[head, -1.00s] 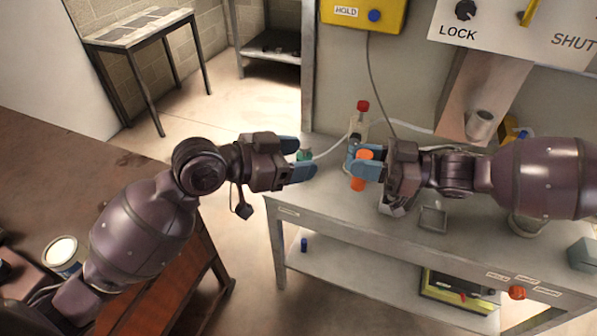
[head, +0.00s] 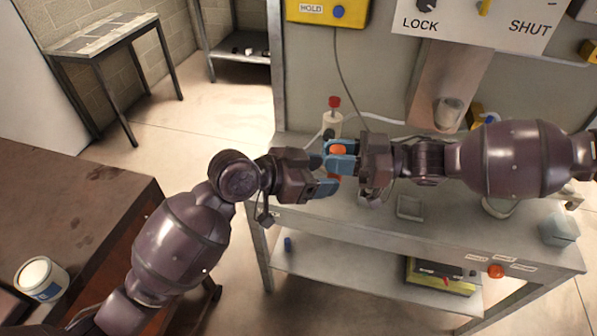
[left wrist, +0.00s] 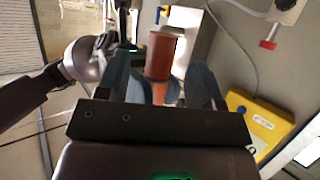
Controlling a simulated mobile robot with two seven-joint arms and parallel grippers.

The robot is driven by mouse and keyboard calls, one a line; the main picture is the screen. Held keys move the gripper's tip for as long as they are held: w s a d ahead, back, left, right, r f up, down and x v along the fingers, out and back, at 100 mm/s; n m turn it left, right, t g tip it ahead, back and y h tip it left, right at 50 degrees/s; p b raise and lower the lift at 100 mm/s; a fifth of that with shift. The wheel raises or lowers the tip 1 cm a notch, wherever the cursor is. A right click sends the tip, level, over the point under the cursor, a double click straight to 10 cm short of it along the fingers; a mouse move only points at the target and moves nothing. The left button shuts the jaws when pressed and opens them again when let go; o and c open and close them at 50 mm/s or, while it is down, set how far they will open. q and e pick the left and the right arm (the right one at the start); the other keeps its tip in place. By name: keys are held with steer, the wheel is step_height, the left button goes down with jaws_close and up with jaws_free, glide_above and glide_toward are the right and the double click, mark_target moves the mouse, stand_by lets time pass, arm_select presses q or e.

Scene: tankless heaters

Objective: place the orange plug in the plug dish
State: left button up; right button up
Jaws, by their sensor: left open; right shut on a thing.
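The orange plug (head: 337,150) is held in my right gripper (head: 341,160), which is shut on it above the bench. In the left wrist view the plug (left wrist: 160,55) stands between the fingers of my left gripper (left wrist: 160,76), with visible gaps beside it. In the head view my left gripper (head: 324,174) is open, its blue fingers close to the right gripper's fingers. Part of the plug is hidden by fingers. A small square grey dish (head: 410,207), which looks like the plug dish, lies on the bench to the right, below the right arm.
A pale bottle with a red cap (head: 333,118) stands on the bench behind the grippers. A grey-blue box (head: 559,231) sits at the bench's right end. The lower shelf holds a yellow-edged device (head: 440,275) and a small blue piece (head: 288,244). A brown table (head: 70,215) is at left.

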arm_select(q)
steer(key=shift+x, duration=1.3)
steer(key=c, duration=0.9)
steer(key=o, duration=0.9)
steer(key=shift+a, duration=0.1)
steer(key=v, duration=1.1)
steer(key=shift+s+a+r, duration=0.15)
steer(key=shift+s+a, duration=0.05)
steer(key=shift+a, duration=0.15)
